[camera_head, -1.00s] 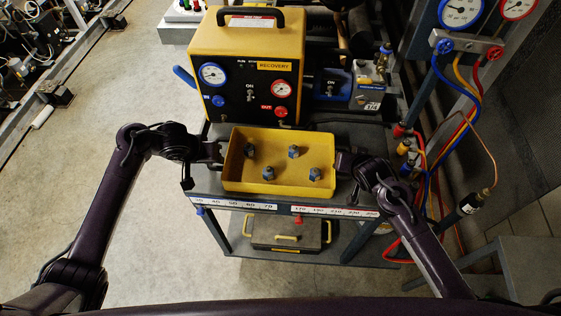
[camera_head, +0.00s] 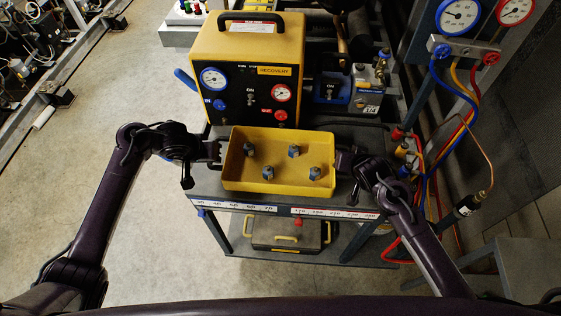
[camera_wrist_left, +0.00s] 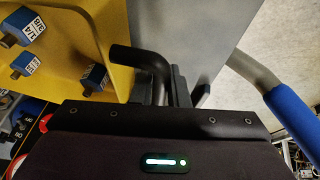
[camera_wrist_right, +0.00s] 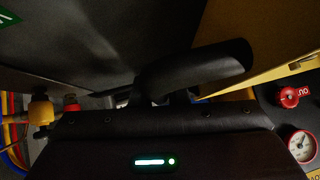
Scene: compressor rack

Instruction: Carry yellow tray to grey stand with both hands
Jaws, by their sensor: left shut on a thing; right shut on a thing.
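The yellow tray (camera_head: 236,186) is level between my two grippers at the front of the cart's upper shelf; I cannot tell how far above it. Several blue-grey fittings stand in the tray. My left gripper (camera_head: 214,151) is shut on the tray's left black handle, which shows in the left wrist view (camera_wrist_left: 150,62). My right gripper (camera_head: 344,162) is shut on the right black handle, which shows in the right wrist view (camera_wrist_right: 205,68). A grey stand-like surface (camera_head: 528,262) is at the lower right, partly cut off by the frame.
A yellow recovery machine (camera_head: 243,100) stands right behind the tray, with a blue-and-grey pump (camera_head: 346,88) beside it. Gauges with coloured hoses (camera_head: 447,85) hang at the right. A dark case (camera_head: 285,236) sits on the cart's lower shelf. Open floor (camera_head: 150,250) lies left.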

